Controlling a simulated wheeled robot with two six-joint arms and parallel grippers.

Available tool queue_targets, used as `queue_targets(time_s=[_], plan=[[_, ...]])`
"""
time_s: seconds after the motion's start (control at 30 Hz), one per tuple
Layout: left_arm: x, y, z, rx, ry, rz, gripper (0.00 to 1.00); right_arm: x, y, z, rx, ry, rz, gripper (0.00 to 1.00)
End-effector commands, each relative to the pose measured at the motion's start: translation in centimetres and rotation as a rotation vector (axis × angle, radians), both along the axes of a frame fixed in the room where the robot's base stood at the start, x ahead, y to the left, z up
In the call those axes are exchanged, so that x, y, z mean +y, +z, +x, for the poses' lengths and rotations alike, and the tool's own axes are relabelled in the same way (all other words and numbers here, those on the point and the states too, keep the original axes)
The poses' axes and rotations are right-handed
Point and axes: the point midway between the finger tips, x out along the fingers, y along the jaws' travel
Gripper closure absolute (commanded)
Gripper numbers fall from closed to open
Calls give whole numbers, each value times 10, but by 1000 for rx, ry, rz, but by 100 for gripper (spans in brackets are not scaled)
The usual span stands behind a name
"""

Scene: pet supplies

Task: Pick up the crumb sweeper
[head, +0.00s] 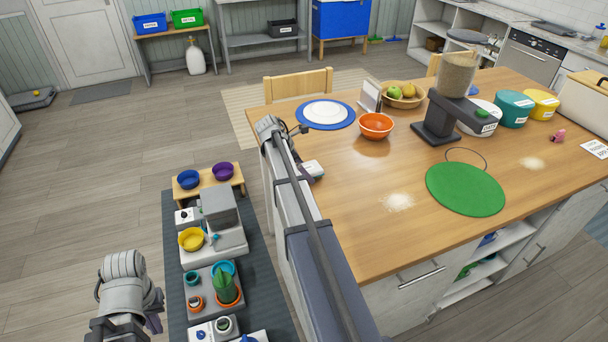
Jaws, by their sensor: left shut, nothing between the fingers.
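A small white labelled object (314,168), which looks like the crumb sweeper, lies near the left edge of the wooden table (345,240). My long right arm passes in front of it and hides part of it. The end of that arm is mostly hidden behind its own links, so I cannot see whether its fingers touch the object. My left gripper (153,322) is low at the bottom left, away from the table. It is shut and empty, partly covered by its wrist.
Crumb piles (398,202) and a green mat (466,189) lie on the table. An orange bowl (376,126), a plate (326,112) on a blue mat and a feeder (449,105) stand farther back. A low row of bowls and pots (222,172) is left of the table.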

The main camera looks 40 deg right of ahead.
Motion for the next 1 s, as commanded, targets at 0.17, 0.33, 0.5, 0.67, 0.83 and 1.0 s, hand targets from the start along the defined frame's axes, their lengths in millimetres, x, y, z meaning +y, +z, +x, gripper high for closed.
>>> queue_targets(time_s=[0.17,0.33,0.5,0.67,0.83,1.0], plan=[[0,-2,0,0,0,0,100,0,-2,0,0,0,0,0],[0,-4,0,0,0,0,100,0,-4,0,0,0,0,0],[0,-4,0,0,0,0,100,0,-4,0,0,0,0,12],[0,-4,0,0,0,0,100,0,-4,0,0,0,0,30],[0,-4,0,0,0,0,100,0,-4,0,0,0,0,50],[0,-4,0,0,0,0,100,0,-4,0,1,0,0,69]])
